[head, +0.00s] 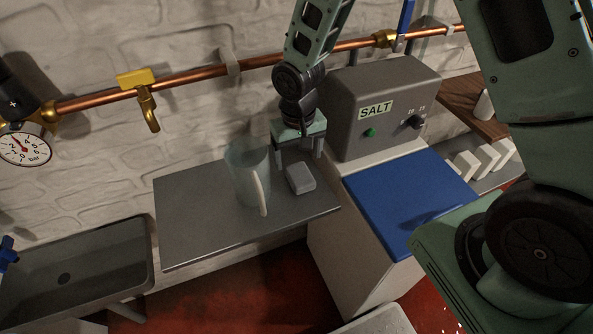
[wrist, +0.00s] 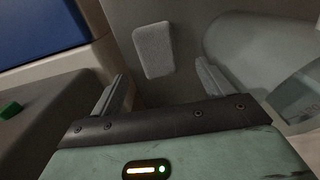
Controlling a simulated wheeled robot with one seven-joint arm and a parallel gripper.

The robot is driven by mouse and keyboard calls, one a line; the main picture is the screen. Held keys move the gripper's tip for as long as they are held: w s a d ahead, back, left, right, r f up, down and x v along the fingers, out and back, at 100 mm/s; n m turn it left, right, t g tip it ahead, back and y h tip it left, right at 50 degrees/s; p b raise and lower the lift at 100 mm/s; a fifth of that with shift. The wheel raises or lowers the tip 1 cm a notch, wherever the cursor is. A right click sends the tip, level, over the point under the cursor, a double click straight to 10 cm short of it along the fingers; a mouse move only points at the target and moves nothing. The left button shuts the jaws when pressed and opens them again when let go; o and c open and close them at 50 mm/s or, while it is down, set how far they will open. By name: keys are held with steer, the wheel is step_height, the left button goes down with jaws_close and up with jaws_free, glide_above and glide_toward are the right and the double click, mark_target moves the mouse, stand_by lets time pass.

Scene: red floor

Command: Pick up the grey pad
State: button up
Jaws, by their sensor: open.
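The grey pad (head: 300,178) is a small light block with rounded corners. It lies on the grey shelf (head: 190,225), to the right of a translucent jug (head: 246,178). My gripper (head: 299,152) points down just above and behind the pad, open and empty. In the wrist view the pad (wrist: 153,49) shows whole, beyond and roughly between the two open fingertips (wrist: 160,78). The jug (wrist: 262,60) stands close beside the right finger in that view.
A copper pipe (head: 190,82) with a yellow valve (head: 145,95) runs along the wall behind. A grey sink (head: 75,275) is at the left. The shelf's left part is clear.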

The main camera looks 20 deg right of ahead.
mark_target(300, 174)
steer(key=f, duration=0.6)
steer(key=shift+s+d+f, duration=0.15)
steer(key=shift+d+f, duration=0.05)
steer(key=shift+f, duration=0.2)
steer(key=c, duration=1.1)
